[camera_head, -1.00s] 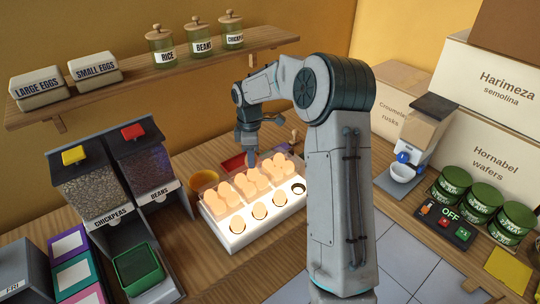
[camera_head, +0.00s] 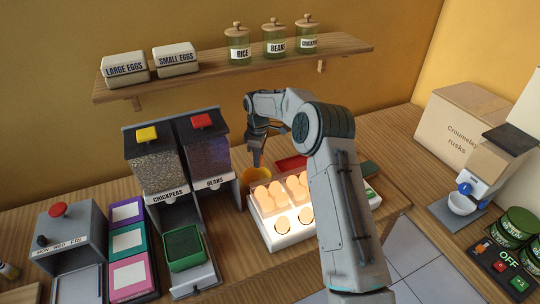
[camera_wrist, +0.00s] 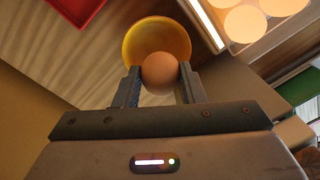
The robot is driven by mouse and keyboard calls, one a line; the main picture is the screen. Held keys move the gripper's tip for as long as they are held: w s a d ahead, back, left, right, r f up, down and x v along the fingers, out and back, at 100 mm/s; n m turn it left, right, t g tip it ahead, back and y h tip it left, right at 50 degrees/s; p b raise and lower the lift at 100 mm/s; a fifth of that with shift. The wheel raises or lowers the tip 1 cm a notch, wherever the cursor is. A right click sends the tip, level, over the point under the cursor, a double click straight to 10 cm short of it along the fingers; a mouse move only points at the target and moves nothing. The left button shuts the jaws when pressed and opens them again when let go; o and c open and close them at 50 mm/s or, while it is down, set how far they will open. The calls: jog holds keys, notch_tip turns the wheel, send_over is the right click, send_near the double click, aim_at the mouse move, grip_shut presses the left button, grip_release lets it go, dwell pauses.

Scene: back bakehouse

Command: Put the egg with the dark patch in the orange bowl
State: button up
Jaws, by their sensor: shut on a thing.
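My gripper (camera_wrist: 160,80) is shut on a brown egg (camera_wrist: 160,72) in the wrist view. No dark patch shows on the side of the egg that I see. The orange bowl (camera_wrist: 150,32) lies beyond the egg, which overlaps the bowl's near part in this view. In the head view my gripper (camera_head: 257,160) points down right at the orange bowl (camera_head: 250,175), which stands behind the left end of the lit egg tray. The held egg cannot be made out there. Whether it touches the bowl I cannot tell.
The glowing egg tray (camera_head: 284,240) holds several eggs, and my arm hides its right part. A red tray (camera_head: 291,163) lies behind it. The chickpea and bean dispensers (camera_head: 190,200) stand to the left of the bowl. A shelf (camera_head: 220,70) with jars runs above.

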jog(key=shift+w+a+f, duration=0.2)
jog(key=shift+w+a, duration=0.15)
jog(key=shift+a, duration=0.1)
jog(key=shift+s+f, duration=0.1)
jog(key=shift+f, duration=0.2)
dwell(0.4)
jog(key=shift+f+b, duration=2.2)
jog(key=shift+f, duration=1.1)
jog(key=o, duration=0.7)
